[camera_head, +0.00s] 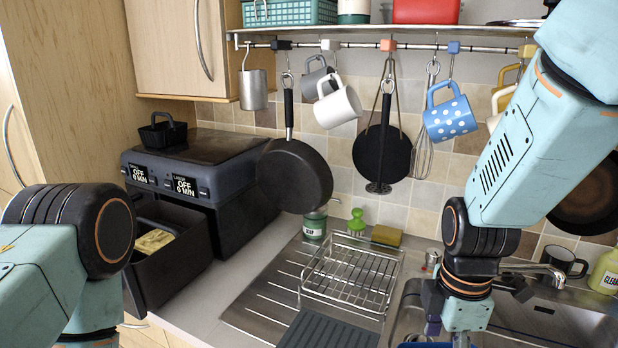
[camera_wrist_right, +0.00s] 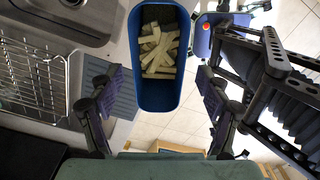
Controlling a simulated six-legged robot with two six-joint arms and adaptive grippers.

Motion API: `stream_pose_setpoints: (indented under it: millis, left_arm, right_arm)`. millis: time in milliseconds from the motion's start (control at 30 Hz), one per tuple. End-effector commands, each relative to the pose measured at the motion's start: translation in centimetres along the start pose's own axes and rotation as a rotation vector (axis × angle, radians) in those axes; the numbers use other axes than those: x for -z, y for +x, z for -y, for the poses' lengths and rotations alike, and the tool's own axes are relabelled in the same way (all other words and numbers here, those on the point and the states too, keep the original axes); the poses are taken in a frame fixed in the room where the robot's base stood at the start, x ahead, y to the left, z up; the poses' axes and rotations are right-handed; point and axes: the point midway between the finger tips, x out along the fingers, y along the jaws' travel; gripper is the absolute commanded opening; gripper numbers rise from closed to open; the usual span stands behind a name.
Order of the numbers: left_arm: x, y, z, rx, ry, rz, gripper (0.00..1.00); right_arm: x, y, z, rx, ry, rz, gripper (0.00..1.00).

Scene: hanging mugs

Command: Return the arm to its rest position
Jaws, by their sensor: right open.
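My right arm (camera_head: 505,160) comes in from the upper right and bends down over the sink's front side. My right gripper (camera_wrist_right: 158,92) is open in the wrist view, its two fingers wide apart with nothing between them, above a blue bin (camera_wrist_right: 133,88). In the head view the right gripper's fingers are cut off by the lower edge. My left arm (camera_head: 65,255) shows at the lower left, and its gripper is out of view. A white mug (camera_head: 338,105), a grey mug (camera_head: 311,82) and a blue dotted mug (camera_head: 450,117) hang from the rail (camera_head: 355,44).
The blue bin holds pale strips. A wire dish rack (camera_head: 352,272) stands left of the sink (camera_head: 540,318). A black fryer (camera_head: 205,165) with an open drawer (camera_head: 170,255) is at the left. Pans hang under the shelf. A black mug (camera_head: 562,262) stands behind the sink.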

Motion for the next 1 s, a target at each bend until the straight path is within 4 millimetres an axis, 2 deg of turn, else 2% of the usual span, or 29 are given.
stream_pose_setpoints:
  millis: [200,533,667,933,1000]
  left_arm:
    - [0.0,0.0,0.0,0.000,0.000,0.000,0.40]
    - [0.0,0.0,0.0,0.000,0.000,0.000,0.40]
    - [0.0,0.0,0.0,0.000,0.000,0.000,0.40]
    - [0.0,0.1,0.0,0.000,0.000,0.000,0.40]
    - [0.0,0.0,0.0,0.000,0.000,0.000,0.40]
  right_arm:
    - [0.0,-1.2,0.0,0.001,0.000,0.000,0.77]
    - [0.0,-1.3,0.0,0.002,0.000,0.000,0.77]
    - [0.0,-0.7,0.1,0.003,0.000,0.000,0.77]
    - [0.0,2.4,0.1,0.006,-0.001,0.000,0.77]
    - [0.0,1.3,-0.1,-0.004,-0.001,0.000,0.77]
